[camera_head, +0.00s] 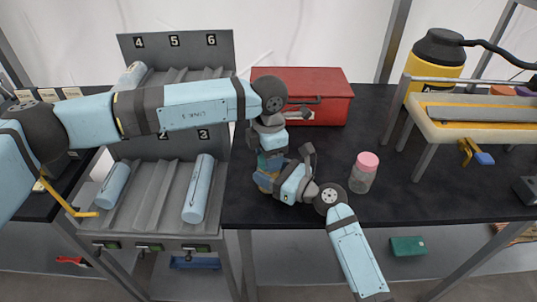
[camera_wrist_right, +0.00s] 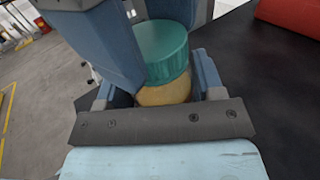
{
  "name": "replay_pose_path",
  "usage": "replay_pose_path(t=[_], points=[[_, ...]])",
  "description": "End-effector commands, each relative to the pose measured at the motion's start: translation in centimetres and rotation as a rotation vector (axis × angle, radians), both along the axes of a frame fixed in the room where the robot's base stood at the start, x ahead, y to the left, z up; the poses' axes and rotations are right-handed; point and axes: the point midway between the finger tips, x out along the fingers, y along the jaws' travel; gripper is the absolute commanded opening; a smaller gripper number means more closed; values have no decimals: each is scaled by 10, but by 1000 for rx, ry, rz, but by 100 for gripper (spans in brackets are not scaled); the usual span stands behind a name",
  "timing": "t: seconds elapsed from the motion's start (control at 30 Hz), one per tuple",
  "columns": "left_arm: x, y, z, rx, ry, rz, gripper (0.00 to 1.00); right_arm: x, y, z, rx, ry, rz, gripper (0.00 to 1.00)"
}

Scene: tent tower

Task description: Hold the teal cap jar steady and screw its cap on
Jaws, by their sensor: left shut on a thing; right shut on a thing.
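The jar (camera_wrist_right: 165,93) has a tan-yellow body and stands upright, low between the fingers of my right gripper (camera_wrist_right: 160,88), which is shut on it. The teal cap (camera_wrist_right: 163,45) sits on top of the body; whether its thread is engaged cannot be told. My left gripper (camera_head: 271,150) comes down from above and is shut on the cap, its blue-grey fingers flanking it in the right wrist view. In the head view the jar (camera_head: 262,181) is mostly hidden by both grippers, near the table's front edge.
A pink-capped clear jar (camera_head: 363,172) stands to the right of my right gripper. A red toolbox (camera_head: 325,95) is behind. A grey numbered rack (camera_head: 165,190) with blue cylinders lies left. The black table (camera_head: 410,205) is clear at the front right.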

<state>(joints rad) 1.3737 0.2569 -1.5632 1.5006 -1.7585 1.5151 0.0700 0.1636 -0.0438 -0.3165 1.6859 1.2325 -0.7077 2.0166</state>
Motion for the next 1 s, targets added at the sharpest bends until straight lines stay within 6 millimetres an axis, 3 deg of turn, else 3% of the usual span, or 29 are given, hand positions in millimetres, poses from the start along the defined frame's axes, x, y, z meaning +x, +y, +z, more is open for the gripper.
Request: replay_pose_path(t=[0.03, 0.13, 0.47, 0.8, 1.0], points=[[0, 0, 0, 0, 0, 1, 56, 0, 0, 0, -1, 1, 0, 0], [0, 0, 0, 0, 0, 1, 77, 0, 0, 0, -1, 1, 0, 0], [0, 0, 3, 0, 0, 3, 77, 0, 0, 0, 0, 0, 0, 0], [0, 0, 43, -1, -1, 3, 77, 0, 0, 0, 0, 0, 0, 0], [0, 0, 45, 0, 1, 3, 77, 0, 0, 0, 0, 0, 0, 0]])
